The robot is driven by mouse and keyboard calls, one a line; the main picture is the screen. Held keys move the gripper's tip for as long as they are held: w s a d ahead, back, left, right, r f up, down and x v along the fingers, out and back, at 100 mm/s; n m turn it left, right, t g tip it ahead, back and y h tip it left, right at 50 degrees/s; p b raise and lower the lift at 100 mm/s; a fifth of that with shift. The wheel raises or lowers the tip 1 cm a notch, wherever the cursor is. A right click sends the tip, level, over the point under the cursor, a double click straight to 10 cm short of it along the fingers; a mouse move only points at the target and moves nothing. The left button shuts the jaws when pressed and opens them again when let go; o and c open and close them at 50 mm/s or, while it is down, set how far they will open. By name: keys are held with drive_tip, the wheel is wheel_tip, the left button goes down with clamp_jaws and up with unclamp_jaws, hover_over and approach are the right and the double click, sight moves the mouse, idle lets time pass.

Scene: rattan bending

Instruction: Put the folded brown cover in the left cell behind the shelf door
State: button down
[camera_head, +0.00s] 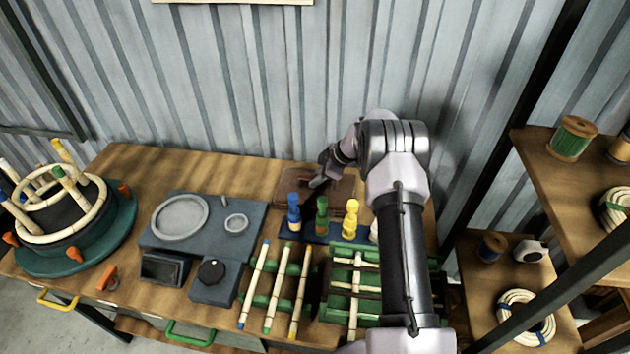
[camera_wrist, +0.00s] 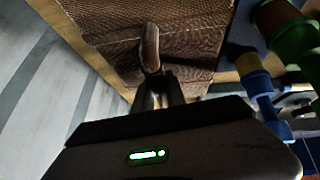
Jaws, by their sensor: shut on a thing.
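The folded brown cover (camera_head: 342,192) lies at the back of the workbench, near the metal wall, behind the colored pegs. It also shows in the wrist view (camera_wrist: 195,30) as a textured brown sheet. My gripper (camera_head: 317,183) is over the cover and shut on it; in the wrist view the fingers (camera_wrist: 150,50) meet at the cover. I cannot tell whether the cover is lifted off the bench. My own arm hides part of the bench to the right. I see no shelf door or left cell for certain.
Blue, green and yellow pegs (camera_head: 321,218) stand just in front of the cover. A grey scale (camera_head: 170,243), rod racks and a round bending jig (camera_head: 75,225) fill the bench. Shelves with a green spool (camera_head: 572,138) and coils (camera_head: 525,315) stand at right.

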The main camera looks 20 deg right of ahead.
drive_tip(key=c, duration=1.4)
unclamp_jaws()
drive_tip(key=shift+o, duration=0.2)
